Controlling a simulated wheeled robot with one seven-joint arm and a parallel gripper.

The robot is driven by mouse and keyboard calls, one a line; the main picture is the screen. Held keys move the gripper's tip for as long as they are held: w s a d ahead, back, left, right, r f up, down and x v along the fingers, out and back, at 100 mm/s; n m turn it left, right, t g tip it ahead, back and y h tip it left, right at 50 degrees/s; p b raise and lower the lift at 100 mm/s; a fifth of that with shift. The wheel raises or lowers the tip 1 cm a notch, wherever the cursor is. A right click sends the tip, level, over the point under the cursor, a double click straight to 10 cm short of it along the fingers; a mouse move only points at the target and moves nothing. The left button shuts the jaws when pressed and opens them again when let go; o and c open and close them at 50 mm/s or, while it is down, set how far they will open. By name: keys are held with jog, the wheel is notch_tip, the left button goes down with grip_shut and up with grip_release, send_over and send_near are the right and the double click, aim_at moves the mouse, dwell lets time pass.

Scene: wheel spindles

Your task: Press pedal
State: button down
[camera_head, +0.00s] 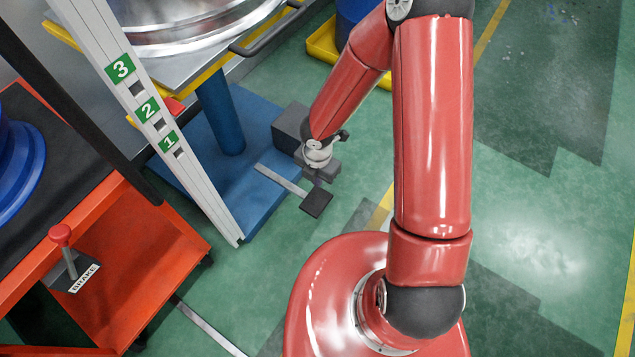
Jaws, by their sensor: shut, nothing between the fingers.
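The pedal (316,203) is a dark square pad on the end of a grey metal bar. The bar runs from the blue base plate (188,184) out over the green floor. My gripper (322,178) is low, just behind the pedal in the picture and close to the bar's right side. Its fingers point down and look small and dark. It holds nothing. Whether it touches the pedal or stands above it, I cannot tell.
A grey box (288,127) stands beside my gripper. A white post with green labels (148,108) rises on the left. A red cart (150,262) with a brake lever (62,240) is at lower left. Open green floor (540,230) lies to the right.

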aim_at(317, 202)
notch_tip(317, 202, down, 12)
jog(key=b, duration=0.5)
jog(key=shift+r, duration=0.15)
